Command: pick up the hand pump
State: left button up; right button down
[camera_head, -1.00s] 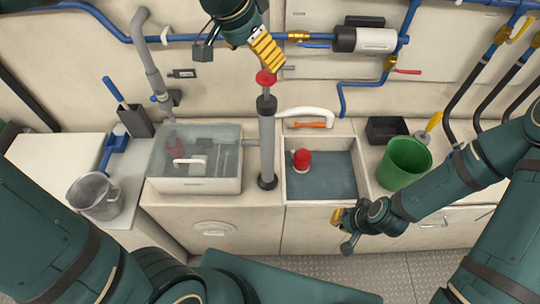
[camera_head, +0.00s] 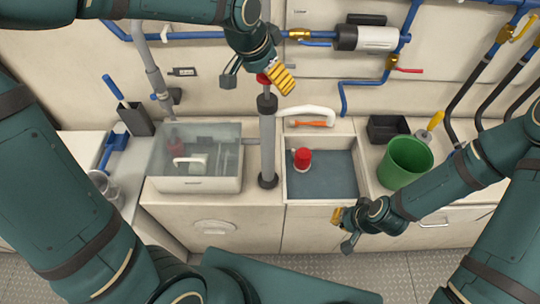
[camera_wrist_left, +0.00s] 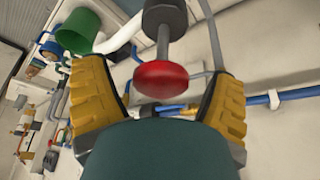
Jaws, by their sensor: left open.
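The hand pump (camera_head: 267,140) stands upright, a grey tube with black collars and a red knob (camera_head: 263,79) on top. It is between the lidded clear bin and the sink. My left gripper (camera_head: 258,82) is open at the pump's top and partly hides the knob. In the left wrist view the red knob (camera_wrist_left: 162,80) lies between the two yellow-padded fingers, with a gap on each side. My right gripper (camera_head: 342,229) is low in front of the counter, away from the pump; its opening is unclear.
The clear-lidded bin (camera_head: 195,185) is left of the pump. The sink (camera_head: 335,190) with a red-topped item (camera_head: 302,158) is right of it. A green bucket (camera_head: 404,162), black tray (camera_head: 387,128) and white curved handle (camera_head: 306,111) are nearby. Blue pipes (camera_head: 205,37) run along the wall behind.

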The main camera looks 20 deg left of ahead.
pick_arm(q)
jog(key=c, duration=1.4)
jog(key=shift+r, duration=0.1)
